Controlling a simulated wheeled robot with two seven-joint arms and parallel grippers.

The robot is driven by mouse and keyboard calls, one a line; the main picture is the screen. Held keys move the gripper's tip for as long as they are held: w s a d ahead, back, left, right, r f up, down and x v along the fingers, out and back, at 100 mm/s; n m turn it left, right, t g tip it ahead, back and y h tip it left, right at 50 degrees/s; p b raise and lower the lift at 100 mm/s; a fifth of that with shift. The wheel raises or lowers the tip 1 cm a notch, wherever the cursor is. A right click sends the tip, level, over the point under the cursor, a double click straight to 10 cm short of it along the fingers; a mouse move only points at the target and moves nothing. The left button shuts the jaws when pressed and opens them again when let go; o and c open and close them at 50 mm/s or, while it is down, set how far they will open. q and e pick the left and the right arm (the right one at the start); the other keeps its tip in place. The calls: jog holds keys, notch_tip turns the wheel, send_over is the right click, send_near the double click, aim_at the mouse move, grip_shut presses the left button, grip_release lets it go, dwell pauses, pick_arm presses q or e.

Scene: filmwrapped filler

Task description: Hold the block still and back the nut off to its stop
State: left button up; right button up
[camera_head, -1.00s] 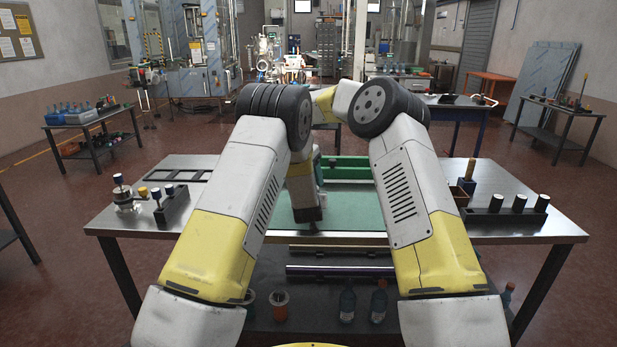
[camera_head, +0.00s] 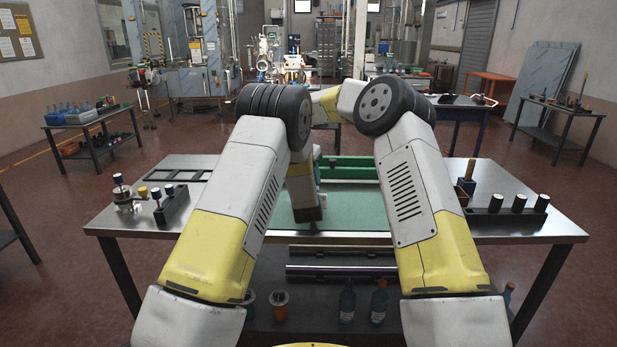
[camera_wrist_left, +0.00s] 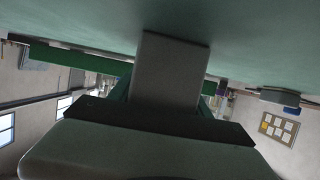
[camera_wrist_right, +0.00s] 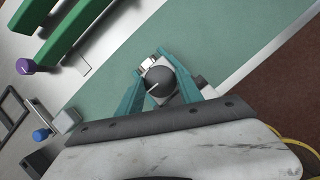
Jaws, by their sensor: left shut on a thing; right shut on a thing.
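In the left wrist view, my left gripper (camera_wrist_left: 165,92) has teal fingers shut on a dark grey block (camera_wrist_left: 172,66), beside the green mat. The block hides most of the fingers. In the right wrist view, my right gripper (camera_wrist_right: 163,90) is shut on a dark round nut (camera_wrist_right: 160,80) with a white line on its face. A small pale metal piece (camera_wrist_right: 149,62) shows just past it. My arms hide most of the work in the head view, where I cannot tell the nut and block apart.
The green mat (camera_head: 350,211) lies on a metal table (camera_head: 120,218), with green bars (camera_head: 352,172) behind it. Small capped parts (camera_head: 158,205) stand at the left, a dark rack of pegs (camera_head: 500,217) at the right. Bottles (camera_head: 347,304) stand on the shelf below.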

jog(key=n+y, duration=0.1)
jog(key=n, duration=0.2)
jog(key=shift+d+n+t, duration=0.15)
jog(key=shift+n+t, duration=0.15)
jog(key=shift+s+n+y, duration=0.1)
jog(key=shift+n+y, duration=0.6)
jog(key=shift+n, duration=0.7)
jog(key=o, duration=1.4)
jog(key=v, duration=1.2)
